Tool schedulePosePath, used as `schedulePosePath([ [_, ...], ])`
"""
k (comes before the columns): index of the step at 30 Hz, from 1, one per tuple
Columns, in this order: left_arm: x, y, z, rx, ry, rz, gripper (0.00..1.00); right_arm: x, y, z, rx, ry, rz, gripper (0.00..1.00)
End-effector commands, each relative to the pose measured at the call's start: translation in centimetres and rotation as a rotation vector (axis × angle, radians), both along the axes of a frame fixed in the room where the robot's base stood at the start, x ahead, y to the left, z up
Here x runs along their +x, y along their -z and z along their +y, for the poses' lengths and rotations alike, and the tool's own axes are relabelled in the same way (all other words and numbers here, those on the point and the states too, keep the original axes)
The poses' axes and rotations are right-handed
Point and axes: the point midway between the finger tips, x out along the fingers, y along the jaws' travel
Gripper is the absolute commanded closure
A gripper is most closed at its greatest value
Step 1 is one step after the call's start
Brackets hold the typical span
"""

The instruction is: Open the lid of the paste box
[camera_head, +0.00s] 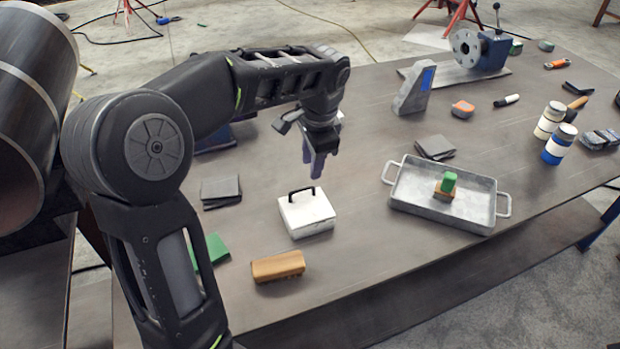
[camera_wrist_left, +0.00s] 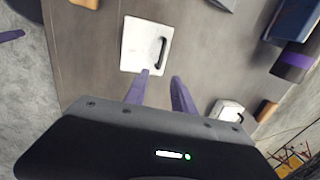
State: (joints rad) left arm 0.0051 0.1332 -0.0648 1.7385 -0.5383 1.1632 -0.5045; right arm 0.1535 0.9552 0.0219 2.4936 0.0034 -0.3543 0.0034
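The paste box (camera_head: 306,214) is a white box with a flat lid and a black handle (camera_head: 302,192) on top. It stands on the table left of the metal tray, and its lid is closed. In the left wrist view the box (camera_wrist_left: 138,46) lies just beyond the fingertips, with its handle (camera_wrist_left: 162,52) toward the right side. My left gripper (camera_head: 318,170) hangs above and behind the box, apart from it. Its two purple fingers (camera_wrist_left: 162,76) are spread with nothing between them. My right gripper is in neither view.
A metal tray (camera_head: 398,200) with a green and brown block stands right of the box. A brown block (camera_head: 278,266) lies in front, a dark cloth pad (camera_head: 220,191) to the left. Bottles (camera_head: 559,144), a grey stand (camera_head: 414,90) and a flanged pipe (camera_head: 480,48) are farther off.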

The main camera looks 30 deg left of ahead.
Motion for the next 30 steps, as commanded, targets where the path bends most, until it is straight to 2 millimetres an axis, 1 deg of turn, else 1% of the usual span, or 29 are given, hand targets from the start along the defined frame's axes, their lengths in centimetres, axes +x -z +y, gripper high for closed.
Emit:
schedulePosePath([
  [5,0.1,2.3,0.4,0.0,-0.001,0.005,0.69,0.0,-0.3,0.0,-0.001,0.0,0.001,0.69],
  [9,0.4,4.5,0.7,0.0,-0.001,0.005,0.69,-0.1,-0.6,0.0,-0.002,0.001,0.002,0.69],
  [12,0.6,5.8,0.9,0.0,0.0,0.004,0.69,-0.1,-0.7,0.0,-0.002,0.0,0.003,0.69],
  [15,0.7,6.6,1.1,0.0,0.001,0.003,0.69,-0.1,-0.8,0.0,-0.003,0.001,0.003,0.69],
  [19,0.7,7.0,1.1,0.0,0.0,0.001,0.69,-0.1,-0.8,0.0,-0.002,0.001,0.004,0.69],
  [25,0.8,7.0,1.1,-0.001,0.0,0.001,0.7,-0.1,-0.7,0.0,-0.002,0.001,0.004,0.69],
  [30,0.7,7.0,1.1,-0.001,0.0,0.001,0.84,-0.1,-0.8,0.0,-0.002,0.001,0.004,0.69],
])
